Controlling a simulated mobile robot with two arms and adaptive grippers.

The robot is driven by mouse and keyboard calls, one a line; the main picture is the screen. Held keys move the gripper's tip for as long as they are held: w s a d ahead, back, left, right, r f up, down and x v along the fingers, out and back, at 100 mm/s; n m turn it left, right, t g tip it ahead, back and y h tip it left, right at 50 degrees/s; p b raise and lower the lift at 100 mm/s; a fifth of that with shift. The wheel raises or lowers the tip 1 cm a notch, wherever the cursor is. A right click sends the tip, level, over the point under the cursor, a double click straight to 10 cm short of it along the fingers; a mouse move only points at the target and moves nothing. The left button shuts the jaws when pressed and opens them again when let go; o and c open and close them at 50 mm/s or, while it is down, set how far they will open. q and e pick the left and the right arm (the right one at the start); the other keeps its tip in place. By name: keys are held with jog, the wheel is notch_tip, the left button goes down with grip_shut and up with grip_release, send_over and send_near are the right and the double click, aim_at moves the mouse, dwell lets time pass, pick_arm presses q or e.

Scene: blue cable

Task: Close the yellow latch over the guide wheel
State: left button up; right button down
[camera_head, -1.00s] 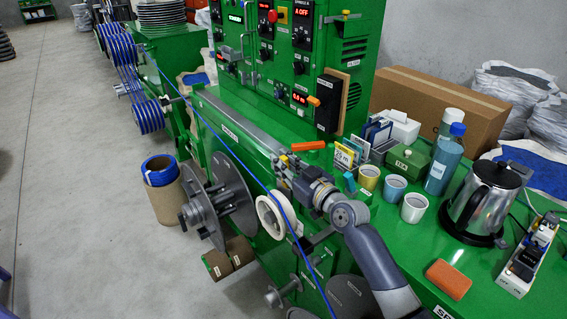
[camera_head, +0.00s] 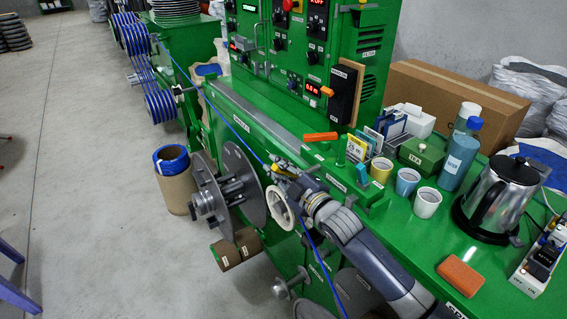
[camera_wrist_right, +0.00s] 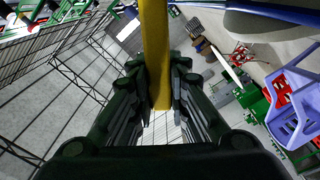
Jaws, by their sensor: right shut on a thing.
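The white guide wheel (camera_head: 275,207) is on the front of the green machine, left of my right wrist. The blue cable (camera_head: 314,246) runs down past the wheel. My right gripper (camera_head: 281,170) is just above the wheel, with its arm coming from the lower right. In the right wrist view its dark fingers (camera_wrist_right: 158,95) are shut on the yellow latch (camera_wrist_right: 155,50), a straight bar running up out of the frame. In the head view the latch is mostly hidden by the gripper, so how far it covers the wheel cannot be told. My left gripper is not in view.
A large grey reel (camera_head: 243,180) is left of the wheel. An orange handle (camera_head: 320,137) is on the machine behind my gripper. Cups (camera_head: 408,181), a blue bottle (camera_head: 459,160) and a kettle (camera_head: 497,200) stand on the green top at right. Open floor lies at left.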

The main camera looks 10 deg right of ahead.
jog(key=shift+s+a+f+n+b, duration=0.1)
jog(key=shift+a+f+n+b, duration=0.15)
jog(key=shift+f+n, duration=0.55)
jog(key=shift+s+a+f+n+b, duration=0.1)
jog(key=shift+a+f+n+b, duration=0.2)
jog(key=shift+n, duration=0.85)
jog(key=shift+a+f+n+b, duration=0.1)
jog(key=shift+f+n+b, duration=0.05)
jog(key=shift+f+n, duration=0.65)
jog(key=shift+r+n, duration=0.1)
jog(key=shift+n, duration=0.15)
